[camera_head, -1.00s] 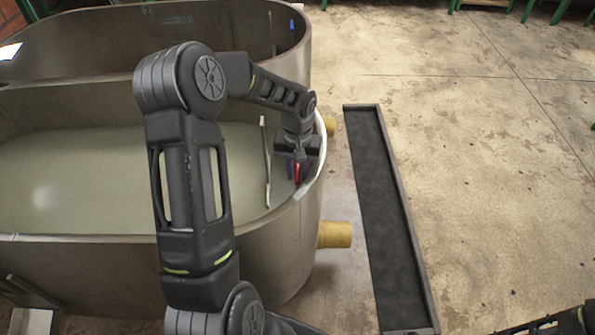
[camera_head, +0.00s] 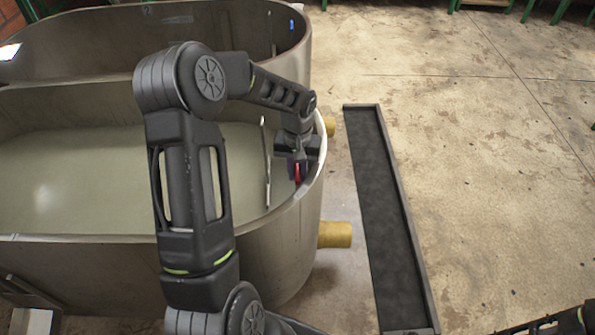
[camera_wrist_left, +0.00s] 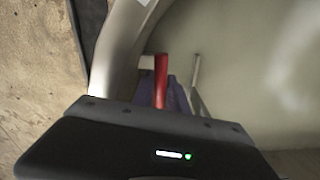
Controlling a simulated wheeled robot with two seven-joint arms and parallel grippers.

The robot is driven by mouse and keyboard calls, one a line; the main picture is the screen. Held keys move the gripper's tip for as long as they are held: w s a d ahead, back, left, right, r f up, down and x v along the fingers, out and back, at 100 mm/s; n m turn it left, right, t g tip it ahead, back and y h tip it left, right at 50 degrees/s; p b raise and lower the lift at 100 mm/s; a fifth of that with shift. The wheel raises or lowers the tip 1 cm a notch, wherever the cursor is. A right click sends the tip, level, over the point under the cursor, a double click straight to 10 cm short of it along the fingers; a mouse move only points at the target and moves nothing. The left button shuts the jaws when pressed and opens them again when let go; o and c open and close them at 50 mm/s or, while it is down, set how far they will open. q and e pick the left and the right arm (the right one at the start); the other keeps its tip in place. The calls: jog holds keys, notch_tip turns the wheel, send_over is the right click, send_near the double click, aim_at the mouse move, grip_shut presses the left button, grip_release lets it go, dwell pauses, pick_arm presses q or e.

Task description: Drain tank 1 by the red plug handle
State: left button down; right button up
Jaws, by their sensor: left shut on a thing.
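The near metal tank (camera_head: 262,258) holds pale greyish-green liquid. My left arm reaches over it, and my left gripper (camera_head: 297,172) is at the inside of its right-hand wall. The left gripper is shut on the red plug handle (camera_head: 298,171). In the left wrist view the red handle (camera_wrist_left: 161,78) stands up beside the curved tank rim (camera_wrist_left: 121,45), and its lower part is hidden by my gripper's body. A thin grey rod (camera_head: 267,165) stands in the tank, left of the gripper. The plug itself is not visible. My right gripper is not clearly in view.
A second metal tank (camera_head: 292,55) stands behind. Yellow outlet pipes stick out on the right, one (camera_head: 335,234) in front and one (camera_head: 331,126) behind. A long dark floor channel (camera_head: 380,200) with a raised edge runs beside them. The concrete floor farther right is clear.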

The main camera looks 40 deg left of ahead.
pick_arm(q)
jog(key=shift+r, duration=0.2)
dwell(0.6)
notch_tip(320, 180, up, 8)
jog(key=p, duration=0.4)
jog(key=shift+w+f, duration=0.1)
jog(key=shift+f, duration=0.1)
jog(key=shift+r, duration=0.15)
jog(key=c, duration=1.7)
grip_release()
notch_tip(320, 180, up, 8)
jog(key=shift+f, duration=0.2)
